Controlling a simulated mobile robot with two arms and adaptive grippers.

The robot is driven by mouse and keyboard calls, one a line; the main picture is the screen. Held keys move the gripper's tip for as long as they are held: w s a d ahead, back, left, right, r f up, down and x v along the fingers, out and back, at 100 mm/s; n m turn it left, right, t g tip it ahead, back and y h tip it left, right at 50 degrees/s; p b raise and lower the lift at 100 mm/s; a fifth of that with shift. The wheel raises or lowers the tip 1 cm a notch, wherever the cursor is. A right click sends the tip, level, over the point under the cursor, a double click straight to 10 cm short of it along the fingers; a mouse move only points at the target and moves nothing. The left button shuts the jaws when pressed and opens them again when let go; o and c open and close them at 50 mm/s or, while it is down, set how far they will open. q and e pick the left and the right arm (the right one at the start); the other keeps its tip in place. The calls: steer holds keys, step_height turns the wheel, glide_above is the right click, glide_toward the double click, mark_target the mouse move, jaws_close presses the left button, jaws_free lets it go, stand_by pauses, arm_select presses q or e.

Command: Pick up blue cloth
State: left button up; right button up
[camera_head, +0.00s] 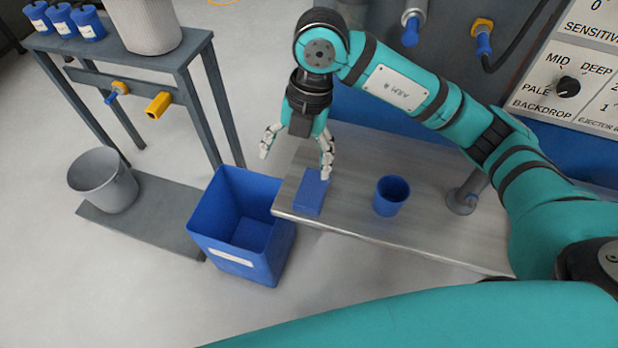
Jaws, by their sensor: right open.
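A folded blue cloth (309,197) lies flat near the left end of the grey metal shelf (345,219). My right gripper (296,159) points down above that end of the shelf, with its fingers spread wide. One finger stands over or at the cloth's far edge. The other finger is out to the left, past the shelf's edge. I cannot tell whether the finger touches the cloth. The gripper is empty. My left gripper is not in view.
A blue cup (391,196) stands on the shelf right of the cloth. A blue bin (232,263) stands left of the shelf. Further left are a grey bucket (103,193) and a stand (92,62). A panel with a knob (567,87) is at right.

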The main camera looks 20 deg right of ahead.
steer(key=m+h, duration=0.1)
steer(key=h, duration=0.1)
glide_above(313, 187)
steer(key=shift+t, duration=0.3)
steer(key=f, duration=0.3)
steer(key=f+p, duration=0.1)
steer(key=f, duration=0.6)
steer(key=shift+s+d+f+p, duration=0.1)
steer(key=shift+s+d+p, duration=0.05)
steer(key=shift+s+p, duration=0.2)
steer(key=shift+f, duration=0.5)
steer(key=f, duration=0.1)
steer(key=f+p, duration=0.1)
steer(key=f, duration=0.2)
steer(key=shift+w+a+f+p, duration=0.15)
steer(key=shift+w+a+p, duration=0.05)
steer(key=shift+w+p, duration=0.15)
steer(key=shift+f, duration=0.45)
steer(key=c, duration=1.3)
